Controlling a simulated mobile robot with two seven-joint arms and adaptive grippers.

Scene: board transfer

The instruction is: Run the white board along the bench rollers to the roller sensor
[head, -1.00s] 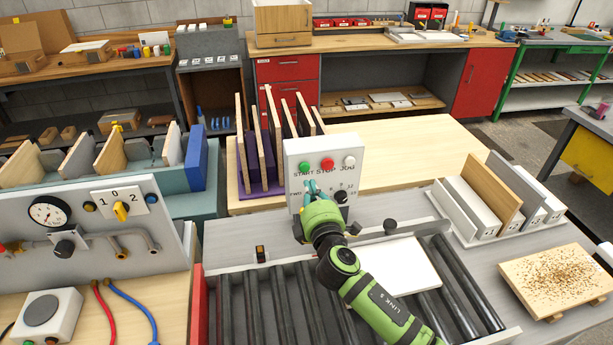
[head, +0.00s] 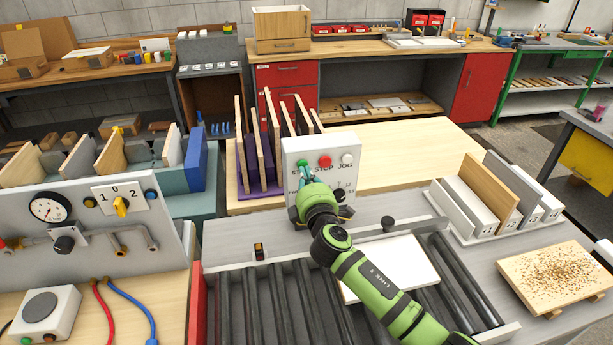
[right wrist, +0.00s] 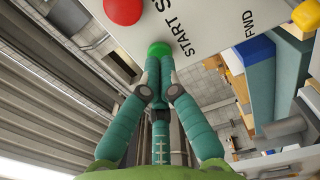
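The white board (head: 405,262) lies flat on the bench rollers (head: 290,300), partly behind my right arm. My right gripper (head: 304,171) is at the front of the white control box (head: 322,152). In the right wrist view its fingers (right wrist: 160,62) are together with nothing between them. Their tips are at the green START button (right wrist: 159,48) and look to be touching it; whether it is pressed in I cannot tell. A small black device with an orange mark (head: 258,251) stands at the rollers' back edge; it may be the roller sensor. My left gripper is not in view.
The red STOP button (head: 325,160) and a white JOG button (head: 347,158) sit right of START. A panel with a gauge (head: 49,207) stands to the left. A rack of upright boards (head: 490,195) and a speckled board (head: 556,277) are to the right.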

